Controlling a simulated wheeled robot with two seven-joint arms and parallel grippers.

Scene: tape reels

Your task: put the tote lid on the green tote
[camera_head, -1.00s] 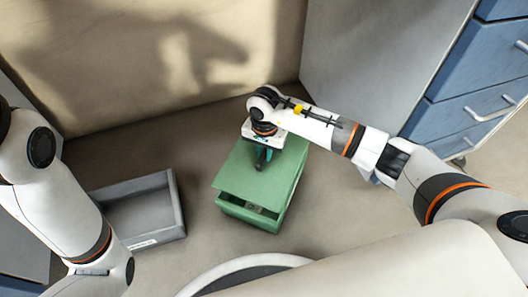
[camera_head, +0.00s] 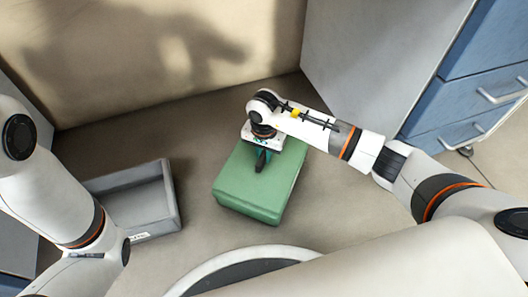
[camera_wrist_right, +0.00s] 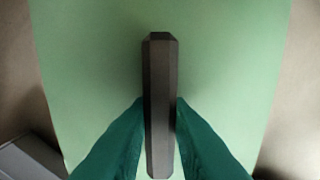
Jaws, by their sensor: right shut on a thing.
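The green tote lid (camera_head: 236,178) lies over the green tote (camera_head: 250,210) in the middle of the head view, and its edges line up closely with the tote's walls. The tote's inside is hidden. My right gripper (camera_head: 262,160) is above the lid, shut on its dark handle. In the right wrist view the two teal fingers (camera_wrist_right: 160,130) pinch the dark handle (camera_wrist_right: 160,75), with the green lid filling the background. Whether the lid touches the rim all round I cannot tell. My left gripper is not in view; only the left arm shows.
A grey open bin (camera_head: 135,200) stands left of the tote, with a gap between them. Blue drawers (camera_head: 470,90) stand at the upper right. A tan wall (camera_head: 160,60) is behind. The floor right of the tote is clear.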

